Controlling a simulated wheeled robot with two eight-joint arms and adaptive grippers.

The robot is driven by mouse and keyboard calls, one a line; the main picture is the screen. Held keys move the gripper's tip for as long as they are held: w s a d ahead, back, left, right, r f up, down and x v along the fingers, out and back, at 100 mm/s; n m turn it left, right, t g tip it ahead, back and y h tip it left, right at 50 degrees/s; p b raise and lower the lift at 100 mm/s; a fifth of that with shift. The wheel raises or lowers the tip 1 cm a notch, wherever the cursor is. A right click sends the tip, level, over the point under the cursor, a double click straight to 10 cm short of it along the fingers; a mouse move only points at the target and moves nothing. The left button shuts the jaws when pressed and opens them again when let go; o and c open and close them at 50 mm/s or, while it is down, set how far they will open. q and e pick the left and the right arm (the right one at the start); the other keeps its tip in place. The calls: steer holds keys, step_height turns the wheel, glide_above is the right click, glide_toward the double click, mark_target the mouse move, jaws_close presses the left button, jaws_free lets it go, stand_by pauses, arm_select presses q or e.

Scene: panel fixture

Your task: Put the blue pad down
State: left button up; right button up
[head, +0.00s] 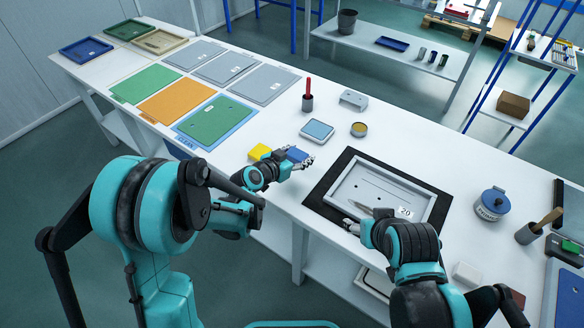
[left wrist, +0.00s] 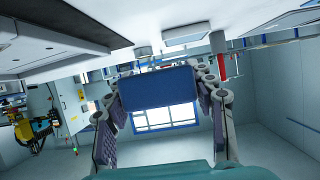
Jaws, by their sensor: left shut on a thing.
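The blue pad (head: 298,154) is between the fingers of my left gripper (head: 300,161), over the front edge of the white table. In the left wrist view the blue pad (left wrist: 158,90) spans the space between the two fingers of the left gripper (left wrist: 161,78), which is shut on it. A yellow pad (head: 259,151) lies on the table just left of the blue pad, partly behind my left wrist. My right gripper (head: 356,220) is at the front edge of the grey panel tray; its fingers are too small and covered to tell if they are open.
The grey panel tray (head: 345,190) lies on a black mat (head: 318,191). A blue-topped box (head: 317,130), a round tin (head: 359,129) and a cup with a red tool (head: 308,101) stand behind. A green panel on blue (head: 212,122) lies left. A blue-lidded pot (head: 493,204) stands right.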

mark_target(292, 155)
arm_select(q)
steer(key=shift+w+a+f+b, duration=0.35)
steer(key=shift+w+a+f, duration=0.55)
steer(key=shift+a, duration=0.2)
step_height(292, 155, down, 4)
steer(key=shift+b, duration=1.15)
steer(key=shift+r, duration=0.1)
steer(key=shift+f, duration=0.5)
steer(key=shift+f, duration=0.1)
steer(key=o, duration=1.1)
